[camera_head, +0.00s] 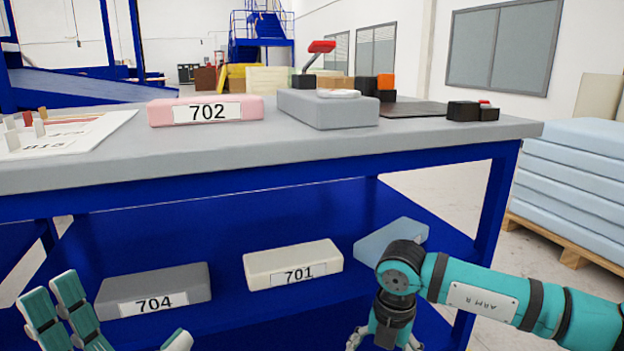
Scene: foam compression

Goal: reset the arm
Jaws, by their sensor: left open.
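My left gripper (115,318) is at the lower left, in front of the lower shelf. Its teal fingers are spread apart and nothing shows between them; its base is cut off by the bottom edge. My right arm, marked ARM R, comes in from the right and bends down at its joint. My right gripper (385,340) hangs at the bottom edge in front of the shelf, mostly cut off and partly hidden by the arm's end. Whether it is open or shut is unclear.
A blue-framed workbench with a grey top (260,145) fills the middle. It holds a pink foam block 702 (160,113) and a grey block (330,110). On the shelf are grey block 704 (190,283), cream block 701 (290,260) and a blue-grey block (400,235) behind my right arm.

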